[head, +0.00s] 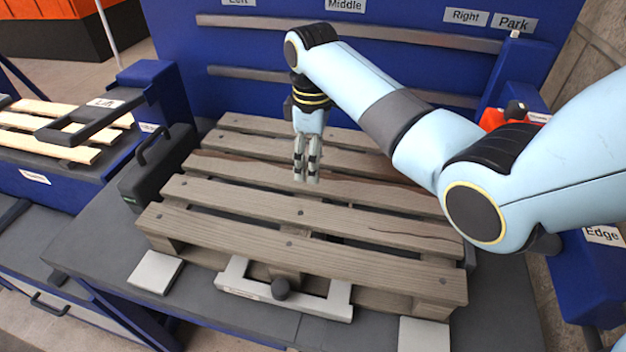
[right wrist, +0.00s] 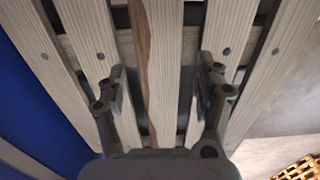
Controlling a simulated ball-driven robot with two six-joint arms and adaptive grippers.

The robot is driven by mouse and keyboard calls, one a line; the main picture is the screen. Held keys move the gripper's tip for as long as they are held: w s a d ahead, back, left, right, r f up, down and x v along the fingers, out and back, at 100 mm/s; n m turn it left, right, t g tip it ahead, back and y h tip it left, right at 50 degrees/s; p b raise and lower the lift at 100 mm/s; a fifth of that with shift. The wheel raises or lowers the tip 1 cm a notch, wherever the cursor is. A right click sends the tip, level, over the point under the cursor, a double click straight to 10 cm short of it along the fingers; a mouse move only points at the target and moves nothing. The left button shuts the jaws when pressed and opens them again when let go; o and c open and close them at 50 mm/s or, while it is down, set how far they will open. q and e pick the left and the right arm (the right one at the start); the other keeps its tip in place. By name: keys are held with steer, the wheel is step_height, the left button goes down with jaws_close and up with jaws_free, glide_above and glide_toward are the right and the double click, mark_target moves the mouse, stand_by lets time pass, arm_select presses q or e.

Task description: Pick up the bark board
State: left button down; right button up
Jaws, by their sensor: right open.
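The bark board (head: 240,170) looks like the grey plank with a dark brown strip along its far edge, lying in the middle of the pallet's top. In the right wrist view the bark board (right wrist: 163,60) runs between my fingers, its brown strip on the left side. My right gripper (head: 307,178) is open and points down over the pallet (head: 300,270). In the right wrist view my right gripper (right wrist: 163,95) has one finger on each side of the board. I cannot tell if they touch it. My left gripper is not in view.
A black case (head: 157,165) stands at the pallet's left end. A white bracket with a dark knob (head: 281,290) sits at its front. A blue back panel (head: 270,100) with grey rails rises behind. A rack of pale slats (head: 45,122) is at left.

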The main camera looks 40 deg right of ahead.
step_height(320, 180, down, 5)
steer(key=shift+w+f, duration=0.1)
steer(key=c, duration=1.1)
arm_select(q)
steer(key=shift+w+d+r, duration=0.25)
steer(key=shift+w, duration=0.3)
arm_select(e)
steer(key=shift+c, duration=0.3)
